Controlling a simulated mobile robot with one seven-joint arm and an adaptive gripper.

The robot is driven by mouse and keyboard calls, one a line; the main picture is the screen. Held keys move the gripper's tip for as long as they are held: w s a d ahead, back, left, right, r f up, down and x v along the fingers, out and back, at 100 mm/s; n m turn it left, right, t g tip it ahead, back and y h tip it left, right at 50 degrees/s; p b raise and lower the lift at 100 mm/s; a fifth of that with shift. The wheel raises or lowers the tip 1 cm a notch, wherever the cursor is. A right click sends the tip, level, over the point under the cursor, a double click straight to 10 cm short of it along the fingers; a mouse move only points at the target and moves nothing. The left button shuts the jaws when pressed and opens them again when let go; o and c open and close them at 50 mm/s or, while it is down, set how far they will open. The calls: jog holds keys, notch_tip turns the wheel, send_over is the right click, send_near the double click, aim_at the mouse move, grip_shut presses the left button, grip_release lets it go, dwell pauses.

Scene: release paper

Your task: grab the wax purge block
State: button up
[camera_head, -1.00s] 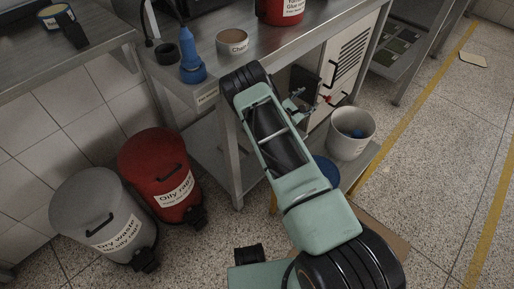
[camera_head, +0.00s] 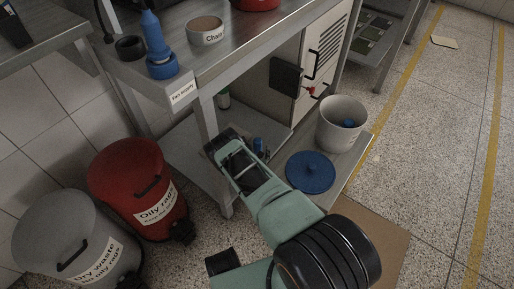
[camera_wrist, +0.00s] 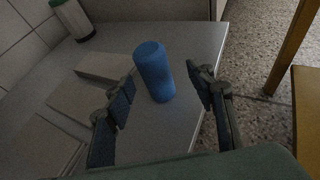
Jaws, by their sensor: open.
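A blue, round-ended cylinder (camera_wrist: 153,70) stands upright on a grey lower shelf (camera_wrist: 204,48) in the wrist view. It has no label I can read; it may be the wax purge block. My gripper (camera_wrist: 163,92) is open and empty, with one dark finger to the left of the cylinder and one to its right. The fingers appear apart from it; the exact depth is hard to tell.
Flat pale slabs (camera_wrist: 86,103) lie left of the cylinder. A green-and-white container (camera_wrist: 73,20) stands behind. In the head view, a white bucket (camera_head: 338,126) and blue lid (camera_head: 310,172) are to the right. The steel table (camera_head: 240,55) is above; red (camera_head: 138,182) and grey (camera_head: 72,240) bins stand left.

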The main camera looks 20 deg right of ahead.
aim_at(257, 148)
jog(key=b+x, duration=0.1)
jog(key=x, duration=0.2)
jog(key=b+x, duration=0.1)
jog(key=shift+w+a+f+b, duration=0.2)
jog(key=shift+a+f+b, duration=0.1)
jog(key=shift+f, duration=0.1)
jog(key=shift+w+d, duration=0.15)
jog(key=shift+w, duration=0.1)
jog(key=c, duration=1.3)
